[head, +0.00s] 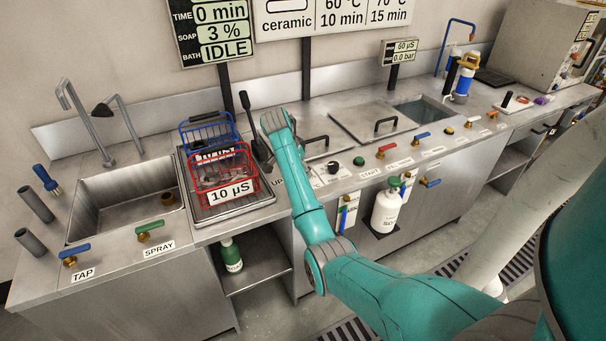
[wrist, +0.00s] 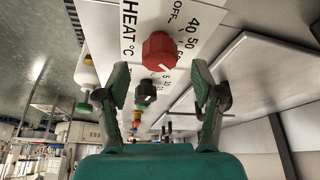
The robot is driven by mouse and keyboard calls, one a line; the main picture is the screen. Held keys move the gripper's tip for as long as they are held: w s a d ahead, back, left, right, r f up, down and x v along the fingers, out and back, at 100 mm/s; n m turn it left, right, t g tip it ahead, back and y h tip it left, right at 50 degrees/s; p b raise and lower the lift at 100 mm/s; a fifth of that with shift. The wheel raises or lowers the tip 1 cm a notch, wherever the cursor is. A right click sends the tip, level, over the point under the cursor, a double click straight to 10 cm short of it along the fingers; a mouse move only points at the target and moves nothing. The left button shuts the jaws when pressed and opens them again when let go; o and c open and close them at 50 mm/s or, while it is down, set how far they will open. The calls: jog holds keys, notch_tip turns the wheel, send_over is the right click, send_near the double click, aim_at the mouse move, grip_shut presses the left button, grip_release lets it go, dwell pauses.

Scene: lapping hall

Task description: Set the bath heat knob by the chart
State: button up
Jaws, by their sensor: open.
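The red heat knob (wrist: 160,51) shows in the wrist view on a white plate (wrist: 106,22) marked HEAT °C, OFF, 40 and 50; further numbers are partly hidden. A short white mark shows on its lower edge; I cannot tell which number it points at. My gripper (wrist: 163,88) is open, its two fingers apart on either side below the knob in the picture, with nothing between them. In the head view my arm hides the knob. The chart (head: 340,16) is cut off at the top; it reads ceramic, 60 °C 10 min, 70 °C 15 min.
A display (head: 215,30) reads 0 min, soap 3 %, bath IDLE. A black knob (wrist: 146,91) sits beyond the red one. Blue (head: 207,130) and red (head: 222,170) baskets stand left of my arm. Coloured valve handles line the counter front, with a white bottle (head: 387,210) below.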

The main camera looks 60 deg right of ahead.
jog(key=v, duration=0.3)
jog(key=shift+r, duration=0.15)
dwell(0.6)
